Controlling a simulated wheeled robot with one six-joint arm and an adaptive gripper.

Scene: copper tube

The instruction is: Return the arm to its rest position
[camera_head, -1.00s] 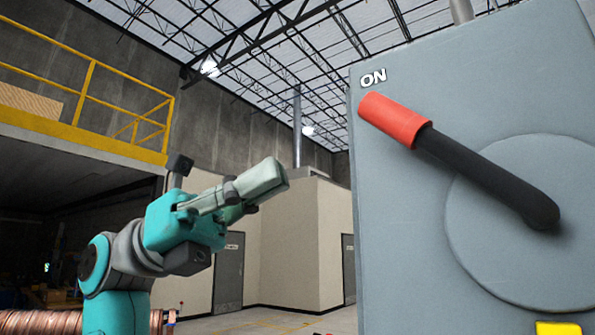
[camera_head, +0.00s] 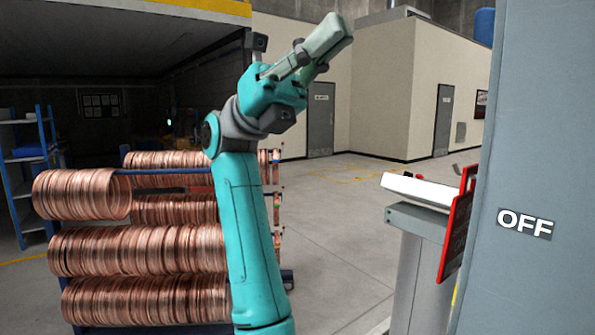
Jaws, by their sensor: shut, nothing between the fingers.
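My gripper (camera_head: 334,38) is at the top centre of the head view, on the end of my teal arm. Its pale grey-green fingers are shut with nothing between them and point up and to the right. The arm rises from the bottom centre and is bent at the upper joint. The gripper is in free air and appears to touch nothing. The lower part of the arm is outside the picture.
A rack of copper coils (camera_head: 140,248) stands behind and left of my arm. A grey cabinet (camera_head: 545,130) marked OFF fills the right edge. A grey stand (camera_head: 415,240) with a red-framed panel (camera_head: 457,225) is beside it. Open floor (camera_head: 345,235) lies between.

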